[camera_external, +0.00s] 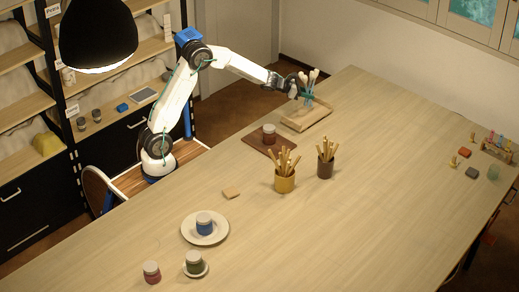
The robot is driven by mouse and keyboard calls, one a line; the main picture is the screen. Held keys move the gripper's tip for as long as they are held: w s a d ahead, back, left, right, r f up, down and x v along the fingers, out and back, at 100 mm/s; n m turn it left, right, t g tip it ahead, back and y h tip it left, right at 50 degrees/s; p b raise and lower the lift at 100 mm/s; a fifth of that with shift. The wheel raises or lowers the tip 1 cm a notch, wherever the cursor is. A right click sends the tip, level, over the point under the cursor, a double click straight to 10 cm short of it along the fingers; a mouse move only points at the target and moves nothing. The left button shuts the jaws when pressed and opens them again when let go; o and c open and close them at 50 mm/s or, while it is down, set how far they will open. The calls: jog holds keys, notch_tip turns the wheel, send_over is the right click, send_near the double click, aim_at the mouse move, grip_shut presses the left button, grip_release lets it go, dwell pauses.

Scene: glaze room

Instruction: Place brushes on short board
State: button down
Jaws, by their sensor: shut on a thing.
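My gripper (299,93) is shut on a bluish holder of pale-tipped brushes (309,80) at the far side of the table. The holder is partly hidden by my gripper and looks roughly upright. It is over or at a light wooden tray (291,124) with a raised rim; I cannot tell whether it touches the tray. A short dark brown board (281,153) lies just left of the tray, with a brown lidded jar (269,134) on it. A yellow pot of brushes (284,183) and a dark brown pot of brushes (325,169) stand nearer.
A plate (190,232) bears a blue jar (204,223). A green jar (194,262) stands on a saucer, beside a red jar (152,272). A tan block (231,193) lies mid-table. Small items and a rack (496,149) are far right. The right-centre table is clear.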

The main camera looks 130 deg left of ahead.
jog(key=shift+f, duration=2.3)
jog(key=shift+f, duration=0.2)
jog(key=c, duration=1.1)
grip_release()
jog(key=shift+r, duration=0.15)
